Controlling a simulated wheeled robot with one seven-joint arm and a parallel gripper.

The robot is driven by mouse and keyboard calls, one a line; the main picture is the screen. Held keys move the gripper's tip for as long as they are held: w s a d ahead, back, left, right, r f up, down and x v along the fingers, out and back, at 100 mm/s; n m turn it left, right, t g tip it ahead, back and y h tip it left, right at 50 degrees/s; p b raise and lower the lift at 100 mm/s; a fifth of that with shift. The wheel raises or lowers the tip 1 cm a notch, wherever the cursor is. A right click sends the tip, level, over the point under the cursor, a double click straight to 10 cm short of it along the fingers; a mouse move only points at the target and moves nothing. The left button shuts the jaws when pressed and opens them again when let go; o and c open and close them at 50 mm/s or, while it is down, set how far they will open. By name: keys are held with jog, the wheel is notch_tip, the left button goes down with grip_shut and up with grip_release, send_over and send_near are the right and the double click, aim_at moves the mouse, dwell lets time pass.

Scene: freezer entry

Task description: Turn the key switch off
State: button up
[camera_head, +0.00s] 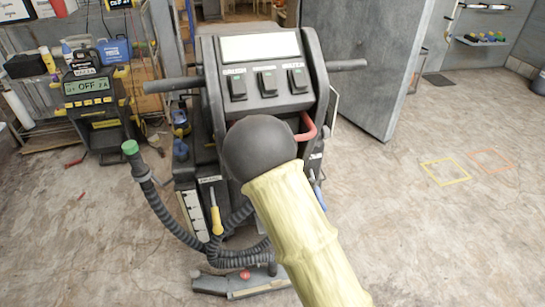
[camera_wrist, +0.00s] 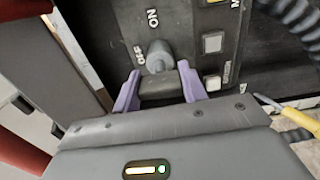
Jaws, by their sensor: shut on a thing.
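The key switch (camera_wrist: 158,55) shows in the wrist view as a grey round barrel on a dark panel. The word ON stands above it and OFF to its left. My gripper (camera_wrist: 159,72) has its two purple fingers on either side of the key's dark head (camera_wrist: 160,86), just below the barrel, and is shut on it. I cannot tell for sure which label the key points at. In the head view, the floor machine (camera_head: 262,95) stands ahead. My yellow-sleeved arm hides the gripper and key there.
White square buttons (camera_wrist: 212,43) sit right of the switch. A yellow-handled tool (camera_wrist: 302,120) shows at the right. In the head view, a ribbed hose (camera_head: 170,215) hangs on the machine's left.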

jog(key=shift+a, duration=0.1)
jog(key=o, duration=1)
jog(key=p+v, duration=0.1)
jog(key=v, duration=0.3)
jog(key=p+v, duration=0.2)
jog(key=v, duration=0.3)
jog(key=shift+r, duration=0.25)
jog(key=p, duration=0.3)
jog(key=shift+s, duration=0.3)
